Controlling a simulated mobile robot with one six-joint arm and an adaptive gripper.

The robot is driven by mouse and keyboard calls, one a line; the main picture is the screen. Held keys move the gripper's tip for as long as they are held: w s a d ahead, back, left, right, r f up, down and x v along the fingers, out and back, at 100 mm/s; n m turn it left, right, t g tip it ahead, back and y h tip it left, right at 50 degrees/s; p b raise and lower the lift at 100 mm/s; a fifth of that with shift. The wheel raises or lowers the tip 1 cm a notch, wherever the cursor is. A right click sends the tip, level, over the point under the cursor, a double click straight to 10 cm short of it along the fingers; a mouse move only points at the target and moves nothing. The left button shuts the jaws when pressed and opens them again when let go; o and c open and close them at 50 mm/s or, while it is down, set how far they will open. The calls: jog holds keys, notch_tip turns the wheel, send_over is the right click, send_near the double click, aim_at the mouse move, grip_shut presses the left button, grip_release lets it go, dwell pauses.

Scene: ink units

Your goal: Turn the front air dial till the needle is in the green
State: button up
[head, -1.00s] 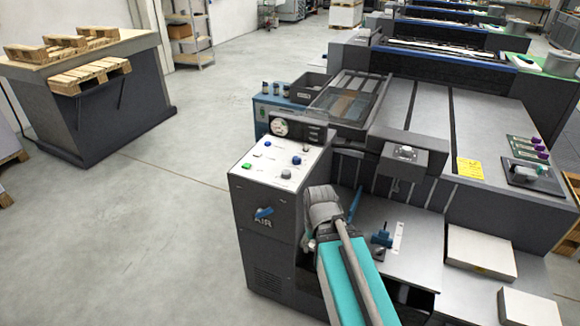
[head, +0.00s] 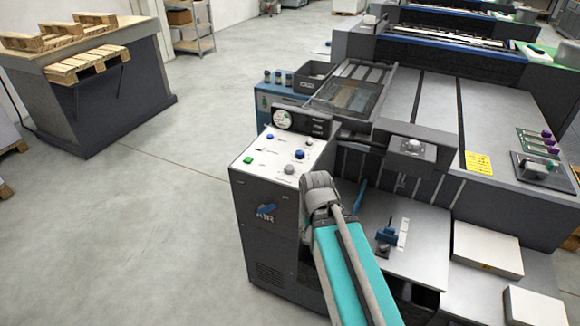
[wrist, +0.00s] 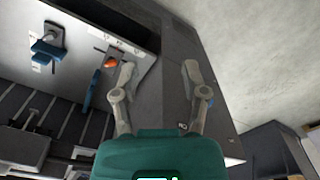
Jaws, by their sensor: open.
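The blue air dial (head: 265,209) sits on the dark front face of the control cabinet (head: 262,243), by the lettering AIR. A round white gauge (head: 282,118) stands at the back of the cabinet top, and its needle is too small to read. My arm ends just right of the cabinet in the head view, with its fingers hidden. In the wrist view my gripper (wrist: 160,72) is open and empty, its two fingers spread before a dark panel. I cannot make out the dial or gauge in the wrist view.
The white cabinet top holds a green button (head: 248,160) and blue and grey knobs. A blue clamp (head: 387,236) and white boxes (head: 487,248) are on the right. An orange knob (wrist: 111,62) is near the left finger in the wrist view. Open floor lies left of the cabinet.

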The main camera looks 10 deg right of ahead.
jog(key=shift+a, duration=0.25)
jog(key=shift+o, duration=0.3)
jog(key=shift+o, duration=1.7)
jog(key=shift+w+r, duration=0.2)
jog(key=shift+w, duration=0.05)
jog(key=w+d+r+n+t+y+p, duration=0.1)
jog(key=w+r+n+p, duration=0.4)
jog(key=w, duration=0.7)
jog(key=w+d+r+n+t+y+p, duration=0.1)
jog(key=w+r+n+p, duration=0.5)
jog(key=w, duration=0.7)
notch_tip(320, 180, up, 3)
jog(key=shift+w+d+f+t+y+p, duration=0.1)
jog(key=shift+w+d+t+y+p, duration=0.2)
jog(key=shift+d+y+p, duration=0.55)
jog(key=shift+a+f, duration=0.1)
jog(key=shift+f, duration=0.1)
